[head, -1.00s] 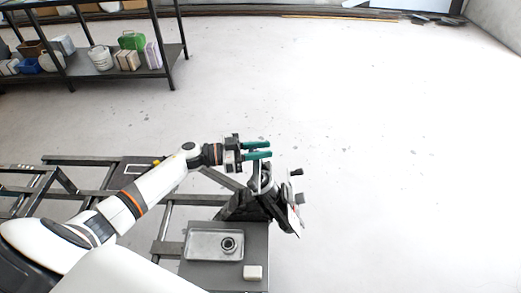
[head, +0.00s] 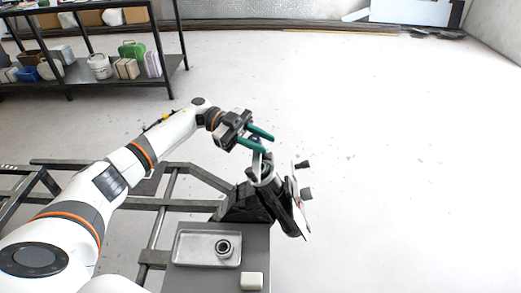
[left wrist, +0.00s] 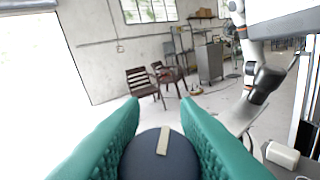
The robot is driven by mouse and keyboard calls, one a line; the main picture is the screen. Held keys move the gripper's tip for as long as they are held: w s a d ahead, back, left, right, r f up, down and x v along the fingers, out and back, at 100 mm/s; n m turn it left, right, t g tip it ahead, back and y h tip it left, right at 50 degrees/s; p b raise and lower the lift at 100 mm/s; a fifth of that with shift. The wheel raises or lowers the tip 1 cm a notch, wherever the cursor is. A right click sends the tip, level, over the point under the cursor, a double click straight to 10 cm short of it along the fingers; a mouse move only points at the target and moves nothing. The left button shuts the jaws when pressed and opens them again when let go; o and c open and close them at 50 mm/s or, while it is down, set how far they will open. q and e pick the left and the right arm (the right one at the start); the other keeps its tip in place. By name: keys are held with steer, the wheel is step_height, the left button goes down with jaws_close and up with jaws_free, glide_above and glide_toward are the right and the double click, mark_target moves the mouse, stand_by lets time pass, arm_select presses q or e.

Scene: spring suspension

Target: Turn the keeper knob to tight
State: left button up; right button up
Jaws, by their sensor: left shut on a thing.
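The keeper knob (left wrist: 150,155) is a dark round cap with a beige pointer bar, seen at the bottom middle of the left wrist view. In the head view, my left gripper (head: 268,145) is at the top of the spring suspension unit (head: 262,178), a grey post on a black tilted stand. The fingers mostly hide the knob there. My right gripper is not seen.
A metal tray (head: 185,250) holding a dark ring (head: 223,248) lies on the bench by the stand. A white block (head: 252,281) is at its front right. Small dark knobs (head: 307,193) stick out from a panel right of the stand. The floor to the right is clear.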

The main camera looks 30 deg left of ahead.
arm_select(q)
steer(key=shift+s+m+g+y+b, duration=0.1)
steer(key=shift+m+g+y+b, duration=0.3)
steer(key=shift+m+g+b, duration=0.55)
steer(key=o, duration=1)
steer(key=shift+c, duration=0.2)
steer(key=shift+f, duration=0.1)
